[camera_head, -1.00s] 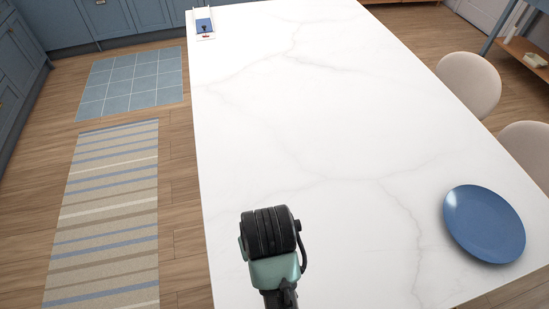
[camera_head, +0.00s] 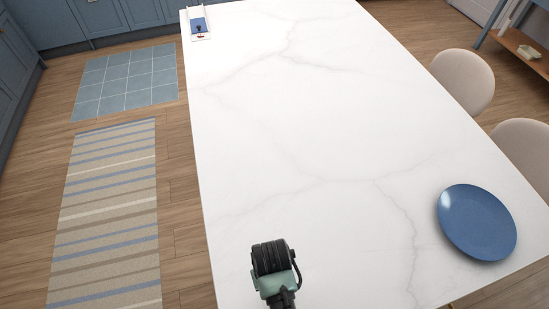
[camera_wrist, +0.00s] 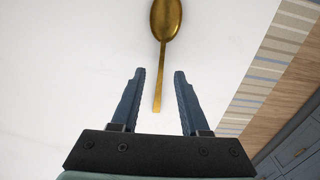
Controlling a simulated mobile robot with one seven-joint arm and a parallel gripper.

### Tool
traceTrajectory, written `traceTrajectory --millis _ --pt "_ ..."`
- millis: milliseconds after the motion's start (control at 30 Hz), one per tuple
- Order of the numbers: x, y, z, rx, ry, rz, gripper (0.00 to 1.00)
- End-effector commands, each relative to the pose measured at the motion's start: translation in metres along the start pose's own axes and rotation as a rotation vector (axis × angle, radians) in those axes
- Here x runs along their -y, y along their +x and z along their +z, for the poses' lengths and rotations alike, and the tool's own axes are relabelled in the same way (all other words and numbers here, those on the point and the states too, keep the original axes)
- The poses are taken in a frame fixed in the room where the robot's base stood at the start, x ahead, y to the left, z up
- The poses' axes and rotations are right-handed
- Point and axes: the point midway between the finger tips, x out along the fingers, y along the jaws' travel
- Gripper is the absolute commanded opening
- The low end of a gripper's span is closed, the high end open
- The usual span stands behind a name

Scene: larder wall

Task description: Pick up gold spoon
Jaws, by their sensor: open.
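A gold spoon (camera_wrist: 164,25) lies on the white countertop in the wrist view, its bowl at the top edge and its handle pointing down toward my gripper. My gripper (camera_wrist: 157,72) is open and empty. The end of the spoon's handle shows between the two blue-grey fingers, apart from both. How far the fingers are above the counter is hard to tell. In the head view my arm's wrist (camera_head: 272,258) is over the near part of the counter, and the spoon cannot be seen there.
The white marble counter (camera_head: 310,120) is mostly clear. A blue plate (camera_head: 477,222) lies near its right edge. A small blue and white item (camera_head: 199,24) is at the far left corner. Two beige chairs (camera_head: 463,80) stand along the right side. A striped rug (camera_head: 108,215) lies on the floor at left.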

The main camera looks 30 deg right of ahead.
Motion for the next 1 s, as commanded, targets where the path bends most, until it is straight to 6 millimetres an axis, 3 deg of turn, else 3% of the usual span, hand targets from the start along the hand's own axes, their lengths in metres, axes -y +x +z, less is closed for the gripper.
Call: traceTrajectory --millis 200,500,767,1000 --pt "0.001 0.023 0.0 0.0 0.0 0.0 0.45" --pt "0.001 0.027 0.0 -0.002 -0.001 0.001 0.45" --pt "0.001 0.027 0.0 -0.002 -0.001 0.0 0.0" --pt "0.001 0.027 0.0 -0.001 -0.001 0.0 0.0"
